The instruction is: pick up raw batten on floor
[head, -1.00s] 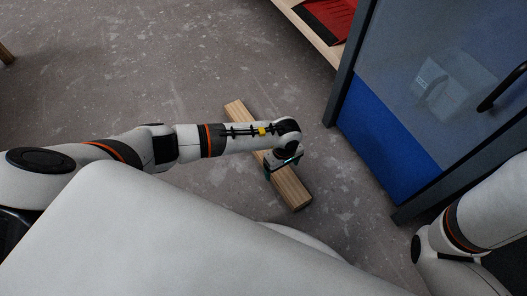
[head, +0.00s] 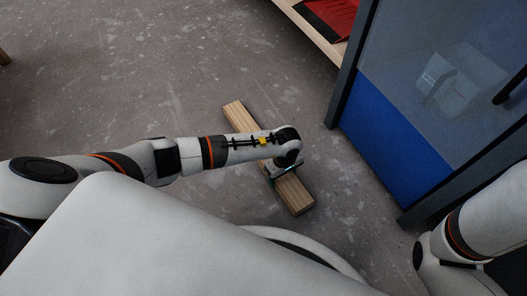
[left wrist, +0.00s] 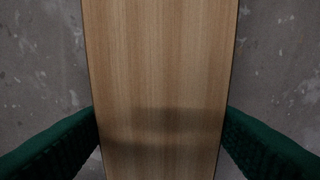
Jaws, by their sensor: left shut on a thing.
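The raw batten (head: 295,194) is a plain, light-brown length of wood, lying slantwise below my left arm in the head view. My left gripper (head: 283,169) is over its nearer half, and my forearm hides its middle. In the left wrist view the batten (left wrist: 160,60) fills the centre, with a green finger pad of the left gripper (left wrist: 160,128) against each long side. The left gripper is shut on the batten. I cannot tell whether the batten touches the floor or is slightly above it. My right gripper is out of view; only part of its arm shows.
A cabinet with a blue lower panel (head: 378,135) and a glassy upper part stands to the right of the batten. A wooden shelf edge (head: 318,38) with a red item (head: 333,16) is at the top. The grey floor (head: 120,75) is clear to the left.

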